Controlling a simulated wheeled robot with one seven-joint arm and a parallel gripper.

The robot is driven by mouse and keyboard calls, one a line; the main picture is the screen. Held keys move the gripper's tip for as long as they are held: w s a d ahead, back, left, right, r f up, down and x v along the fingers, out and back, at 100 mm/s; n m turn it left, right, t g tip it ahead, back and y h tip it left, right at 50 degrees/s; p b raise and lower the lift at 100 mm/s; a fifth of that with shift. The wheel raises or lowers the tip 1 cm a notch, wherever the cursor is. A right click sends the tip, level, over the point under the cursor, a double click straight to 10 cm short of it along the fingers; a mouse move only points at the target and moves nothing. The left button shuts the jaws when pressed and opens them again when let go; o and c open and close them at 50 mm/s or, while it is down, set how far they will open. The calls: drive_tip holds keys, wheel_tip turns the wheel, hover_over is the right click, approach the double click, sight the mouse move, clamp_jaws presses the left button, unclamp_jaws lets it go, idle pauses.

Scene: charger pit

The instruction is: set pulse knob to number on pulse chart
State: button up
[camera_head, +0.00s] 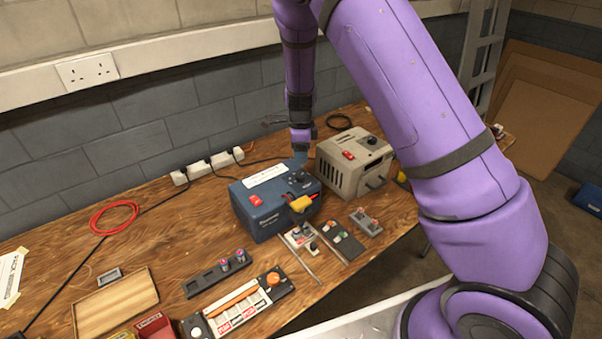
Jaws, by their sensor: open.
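A blue charger box (262,212) stands on the wooden bench, with a red switch (256,200) and a dark round knob (298,178) on top. A white label strip (266,174) lies on its top; its text is too small to read. A paper sheet (11,279) with print starting "PACK" lies at the far left, cut by the picture edge. I cannot tell which of these is the pulse chart, or confirm the pulse knob by its marking. My gripper (298,160) points down just above the rear of the blue box, near the knob; it is open, its fingertips barely distinguishable.
A beige charger (354,165) with a red switch stands close on the right. Small switch modules (338,240) and a long strip with an orange knob (238,305) lie in front. A wooden tray (116,305) and a red cable (115,217) are left.

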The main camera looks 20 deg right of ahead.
sight(301, 175)
wheel_tip(301, 175, down, 9)
drive_tip(key=shift+r, duration=0.15)
idle(0.4)
drive_tip(key=c, duration=0.9)
